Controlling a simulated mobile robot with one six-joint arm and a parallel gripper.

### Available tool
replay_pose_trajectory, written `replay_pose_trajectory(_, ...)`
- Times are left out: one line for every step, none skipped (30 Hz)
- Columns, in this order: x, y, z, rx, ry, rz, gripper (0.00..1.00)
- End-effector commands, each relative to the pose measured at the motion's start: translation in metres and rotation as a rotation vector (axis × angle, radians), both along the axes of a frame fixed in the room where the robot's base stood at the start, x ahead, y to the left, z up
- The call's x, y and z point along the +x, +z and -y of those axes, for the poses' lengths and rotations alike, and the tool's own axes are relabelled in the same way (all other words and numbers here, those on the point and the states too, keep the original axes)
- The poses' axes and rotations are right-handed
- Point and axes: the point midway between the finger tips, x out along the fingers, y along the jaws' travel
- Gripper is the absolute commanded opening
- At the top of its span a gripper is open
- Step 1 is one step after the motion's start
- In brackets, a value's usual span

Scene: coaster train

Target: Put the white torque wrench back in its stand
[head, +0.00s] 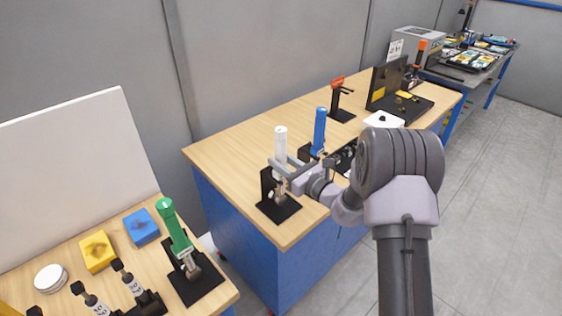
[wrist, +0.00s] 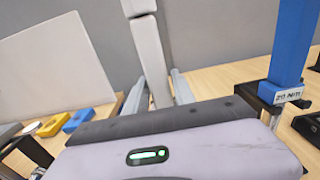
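The white torque wrench (head: 280,143) stands about upright at its black stand (head: 267,183), near the left front corner of the wooden bench. Its metal head shows low against the stand; I cannot tell whether it is fully seated. My gripper (head: 287,167) is at the wrench's handle, with one finger on each side. In the wrist view the wrench (wrist: 155,65) passes between the fingers (wrist: 158,88), with narrow gaps beside it, so the gripper looks open around it. The wrench's lower end is hidden there by my gripper body.
A blue wrench (head: 319,130) stands close to the right, also in the wrist view (wrist: 291,40). A green wrench (head: 171,225) stands on the nearer left table, with yellow (head: 97,251) and blue (head: 142,227) blocks. A red-topped stand (head: 338,95) is farther back.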

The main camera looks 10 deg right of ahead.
Motion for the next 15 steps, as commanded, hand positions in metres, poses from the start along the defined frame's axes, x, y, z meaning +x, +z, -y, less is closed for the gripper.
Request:
replay_pose_trajectory(0.0, 0.0, 0.0, 0.0, 0.0, 0.0, 0.43)
replay_pose_trajectory(0.0, 0.0, 0.0, -0.001, 0.0, -0.001, 0.49)
replay_pose_trajectory(0.0, 0.0, 0.0, -0.001, 0.0, -0.001, 0.49)
replay_pose_trajectory(0.0, 0.0, 0.0, -0.001, 0.0, -0.001, 0.49)
replay_pose_trajectory(0.0, 0.0, 0.0, -0.001, 0.0, -0.001, 0.49)
replay_pose_trajectory(0.0, 0.0, 0.0, -0.001, 0.0, -0.002, 0.49)
replay_pose_trajectory(0.0, -0.001, 0.0, -0.001, 0.0, -0.002, 0.49)
replay_pose_trajectory(0.0, -0.001, 0.0, -0.001, 0.0, -0.002, 0.49)
replay_pose_trajectory(-0.001, -0.002, 0.0, -0.003, 0.001, -0.005, 0.49)
replay_pose_trajectory(-0.001, -0.002, 0.0, -0.003, 0.001, -0.005, 0.49)
replay_pose_trajectory(-0.002, -0.002, 0.0, -0.003, 0.001, -0.005, 0.49)
replay_pose_trajectory(-0.003, -0.002, 0.002, -0.003, 0.001, -0.005, 0.49)
replay_pose_trajectory(-0.006, -0.002, 0.004, -0.002, 0.0, -0.006, 0.49)
replay_pose_trajectory(-0.009, -0.002, 0.007, -0.001, -0.001, -0.006, 0.49)
replay_pose_trajectory(-0.016, -0.002, 0.012, -0.001, -0.001, -0.007, 0.49)
